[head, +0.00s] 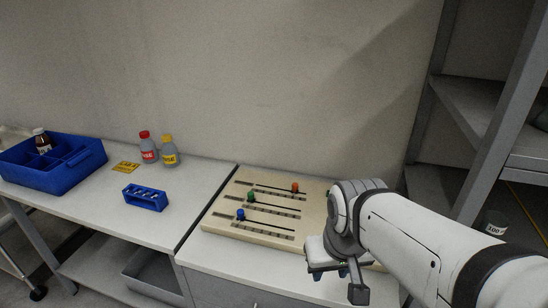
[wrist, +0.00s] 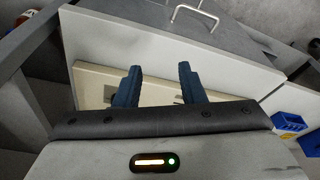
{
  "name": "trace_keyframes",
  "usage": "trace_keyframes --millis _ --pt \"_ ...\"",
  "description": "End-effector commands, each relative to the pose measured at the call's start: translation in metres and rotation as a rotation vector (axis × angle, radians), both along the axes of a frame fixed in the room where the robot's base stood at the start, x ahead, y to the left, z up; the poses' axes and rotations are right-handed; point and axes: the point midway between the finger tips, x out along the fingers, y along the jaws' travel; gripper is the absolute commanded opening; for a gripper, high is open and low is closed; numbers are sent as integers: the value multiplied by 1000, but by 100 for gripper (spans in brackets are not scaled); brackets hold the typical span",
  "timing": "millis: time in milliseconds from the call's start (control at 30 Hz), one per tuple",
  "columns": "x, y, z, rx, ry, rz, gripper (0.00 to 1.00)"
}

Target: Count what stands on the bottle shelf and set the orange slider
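The beige slider board (head: 270,235) lies on the white cabinet top. Its orange slider (head: 295,187) stands near the right end of the visible part of the back slot. A green slider (head: 250,196) and a blue slider (head: 240,214) stand toward the left of nearer slots. My gripper (head: 330,274) is over the board's front right edge, apart from the orange slider. In the wrist view its two blue fingers (wrist: 160,68) are apart with nothing between them. My arm hides the board's right part. A grey shelf unit (head: 465,95) at the right shows only partly.
A container marked 100 (head: 495,225) stands low in the shelf unit. On the left table are a blue divided bin (head: 75,178) with a brown bottle (head: 42,141), a blue rack (head: 145,198), a red-capped bottle (head: 148,148) and a yellow-capped bottle (head: 168,152).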

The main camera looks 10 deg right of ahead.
Motion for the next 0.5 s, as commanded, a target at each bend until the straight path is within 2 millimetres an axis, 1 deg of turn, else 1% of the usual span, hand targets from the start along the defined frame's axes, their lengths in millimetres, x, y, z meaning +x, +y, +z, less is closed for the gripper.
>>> trace_keyframes --millis 33,100,167,267,367,467,500 --pt "0 0 0 0 0 0 36" --pt "1 0 0 0 0 0 41" --pt "5 0 3 -1 0 -1 41" --pt "22 -2 11 -2 -5 -10 41" --pt "54 -5 23 -4 -17 -22 41" --pt "97 -5 32 -8 -32 -32 41" --pt "116 -6 35 -9 -41 -37 41"
